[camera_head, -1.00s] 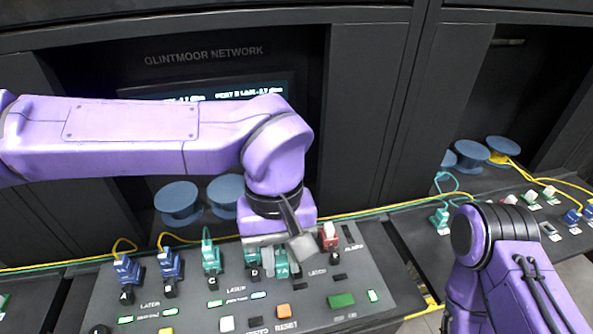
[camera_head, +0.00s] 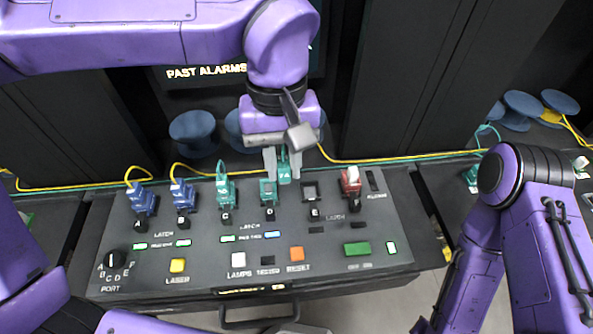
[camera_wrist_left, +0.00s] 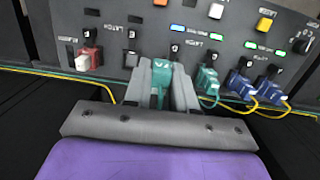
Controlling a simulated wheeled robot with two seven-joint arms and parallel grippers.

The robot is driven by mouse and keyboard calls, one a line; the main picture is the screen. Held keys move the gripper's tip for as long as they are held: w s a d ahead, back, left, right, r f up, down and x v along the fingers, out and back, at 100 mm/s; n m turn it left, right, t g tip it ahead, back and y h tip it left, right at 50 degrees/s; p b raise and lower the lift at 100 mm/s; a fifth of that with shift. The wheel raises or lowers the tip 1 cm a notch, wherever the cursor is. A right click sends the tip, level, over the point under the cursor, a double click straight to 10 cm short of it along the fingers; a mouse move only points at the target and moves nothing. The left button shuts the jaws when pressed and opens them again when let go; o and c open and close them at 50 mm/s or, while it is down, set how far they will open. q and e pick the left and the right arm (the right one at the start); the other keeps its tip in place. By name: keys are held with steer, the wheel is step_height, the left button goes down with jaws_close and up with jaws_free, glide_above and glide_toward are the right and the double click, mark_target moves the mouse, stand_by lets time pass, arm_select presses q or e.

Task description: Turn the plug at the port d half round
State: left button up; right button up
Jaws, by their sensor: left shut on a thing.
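My left gripper (camera_head: 284,172) is shut on a teal plug (camera_head: 285,166) with pale lettering, above the back part of the panel.
A teal plug (camera_head: 225,188) stands at port C, blue plugs (camera_head: 142,199) at A and B, and a red one (camera_head: 351,182) at F. Port E (camera_head: 311,190) looks empty. Yellow and teal cables run behind the panel. Buttons and a port dial (camera_head: 116,260) lie in front.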

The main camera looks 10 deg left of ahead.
arm_select(q)
steer(key=shift+w+a+f, duration=0.25)
steer(key=shift+a+f, duration=0.05)
steer(key=shift+a, duration=0.1)
steer(key=shift+w+a+f+b, duration=0.5)
steer(key=shift+w+a+f, duration=0.1)
steer(key=shift+f, duration=0.75)
steer(key=shift+w+a+f+b, duration=0.5)
steer(key=shift+w+a+f, duration=0.1)
steer(key=shift+f, duration=0.7)
steer(key=shift+w+a+f+b, duration=0.5)
steer(key=shift+w+a+f, duration=0.1)
steer(key=shift+f, duration=0.75)
steer(key=shift+s, duration=0.1)
steer(key=shift+r+p, duration=0.1)
steer(key=shift+p, duration=0.65)
